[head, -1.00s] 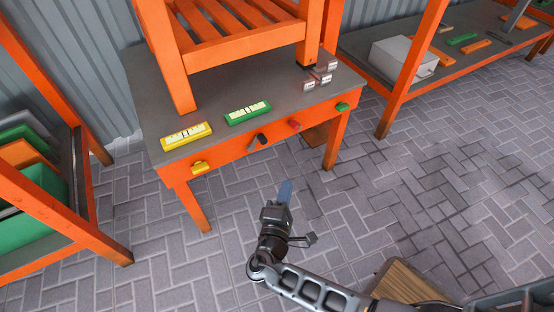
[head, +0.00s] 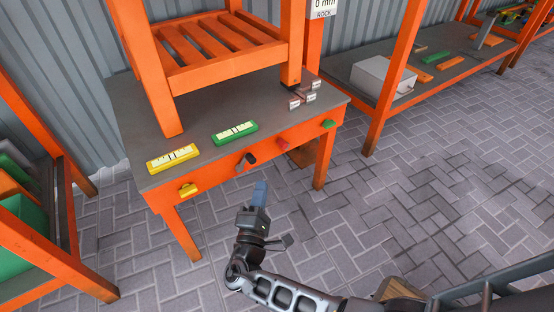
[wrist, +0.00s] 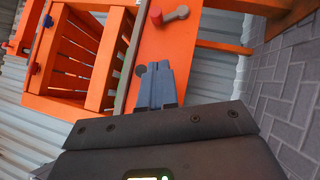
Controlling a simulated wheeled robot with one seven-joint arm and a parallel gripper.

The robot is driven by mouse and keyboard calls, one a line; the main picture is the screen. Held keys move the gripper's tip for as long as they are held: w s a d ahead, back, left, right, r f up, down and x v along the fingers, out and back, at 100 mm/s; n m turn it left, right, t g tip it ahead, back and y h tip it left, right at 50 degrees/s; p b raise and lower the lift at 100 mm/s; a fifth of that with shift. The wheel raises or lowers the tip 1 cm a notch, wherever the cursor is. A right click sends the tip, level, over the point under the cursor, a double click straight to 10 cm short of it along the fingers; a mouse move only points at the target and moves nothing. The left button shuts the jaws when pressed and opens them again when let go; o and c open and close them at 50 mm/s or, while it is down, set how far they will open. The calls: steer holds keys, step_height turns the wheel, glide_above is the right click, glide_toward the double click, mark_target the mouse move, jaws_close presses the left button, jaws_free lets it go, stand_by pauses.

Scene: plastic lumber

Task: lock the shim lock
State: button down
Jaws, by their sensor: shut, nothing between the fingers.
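The orange workbench (head: 220,168) has several small fittings along its front edge: a yellow one (head: 187,188), a black handle (head: 248,160), a red one (head: 283,144) and a green one (head: 328,124). None carries a readable label, so I cannot tell which is the shim lock. My gripper (head: 259,192) has blue fingers, shut and empty, in front of and below the black handle, apart from it. In the wrist view the closed fingers (wrist: 158,88) point at the orange bench, with a dark round end (wrist: 140,70) beside their tips and a red knob (wrist: 156,16) with a grey lever beyond.
Yellow (head: 172,158) and green (head: 235,132) level-like bars lie on the bench top, with small grey-and-red blocks (head: 303,95) at its right. A slatted orange frame (head: 215,50) stands on top. A shelf (head: 420,82) is at right. Paved floor in front is open.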

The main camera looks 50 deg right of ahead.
mark_target(285, 146)
steer(key=w+d+r, duration=0.2)
steer(key=d+r, duration=0.1)
steer(key=d, duration=0.6)
steer(key=shift+w+d+b, duration=0.2)
steer(key=shift+d+b, duration=0.05)
steer(key=shift+b, duration=0.15)
steer(key=shift+r, duration=0.1)
steer(key=shift+d+r+m+g+p, duration=0.1)
steer(key=shift+r+m+g+p, duration=0.05)
steer(key=shift+m+g+p, duration=0.2)
